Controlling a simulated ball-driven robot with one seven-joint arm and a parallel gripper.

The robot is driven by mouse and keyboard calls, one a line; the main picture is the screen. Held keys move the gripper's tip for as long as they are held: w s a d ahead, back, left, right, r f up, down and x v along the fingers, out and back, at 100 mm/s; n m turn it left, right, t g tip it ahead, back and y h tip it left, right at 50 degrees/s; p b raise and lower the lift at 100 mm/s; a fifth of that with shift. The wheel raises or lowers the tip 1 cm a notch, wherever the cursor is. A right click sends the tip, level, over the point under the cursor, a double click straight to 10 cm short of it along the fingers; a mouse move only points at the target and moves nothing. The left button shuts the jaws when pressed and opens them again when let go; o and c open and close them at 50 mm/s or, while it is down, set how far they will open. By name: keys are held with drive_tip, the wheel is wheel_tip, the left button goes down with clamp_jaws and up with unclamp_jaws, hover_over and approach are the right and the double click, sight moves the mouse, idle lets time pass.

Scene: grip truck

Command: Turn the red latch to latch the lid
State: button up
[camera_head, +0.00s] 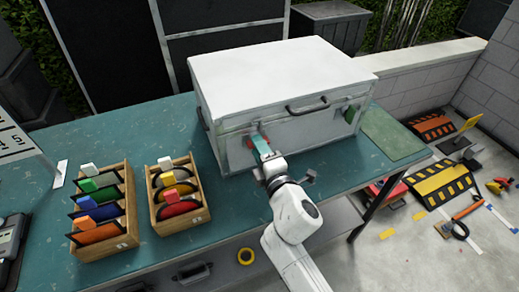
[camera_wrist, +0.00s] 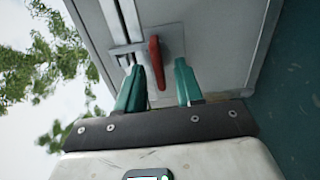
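A large white case (camera_head: 240,160) stands on the teal workbench with its lid (camera_head: 280,72) down. The red latch (camera_wrist: 156,62) is on the case's front, near the lid seam; in the wrist view it is a narrow handle running up and down the picture. In the head view only a bit of red (camera_head: 249,143) shows beside my fingers. My gripper (camera_head: 261,143) is at the left part of the case front. In the wrist view my gripper (camera_wrist: 158,72) is open, with teal fingers either side of the latch's lower end. The latch appears nearer the left finger; contact cannot be told.
Two wooden racks (camera_head: 128,215) and (camera_head: 206,210) with coloured pieces stand on the bench (camera_head: 150,130) left of my arm. A black handle (camera_head: 306,107) sticks out of the case front. A green mat (camera_head: 392,135) lies to the right. Tools and striped barriers lie on the floor at right.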

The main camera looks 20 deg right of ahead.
drive_tip(key=s, duration=1)
drive_tip(key=shift+s+b, duration=0.4)
drive_tip(key=shift+b, duration=0.05)
drive_tip(key=s+d+f+m+g+h, duration=0.4)
drive_tip(key=s+d+f+m+g, duration=0.45)
drive_tip(key=d+f+m, duration=0.3)
drive_tip(key=s+a+f+m+g+y, duration=0.1)
drive_tip(key=s+f+m+g+y, duration=0.1)
drive_tip(key=s, duration=0.6)
drive_tip(key=s+a+f+m+g+y, duration=0.1)
drive_tip(key=s+a+f+m+g, duration=0.1)
drive_tip(key=s+m+g, duration=0.3)
drive_tip(key=s+f+g, duration=0.1)
drive_tip(key=s, duration=0.3)
drive_tip(key=shift+f+y, duration=0.4)
drive_tip(key=shift+g, duration=0.25)
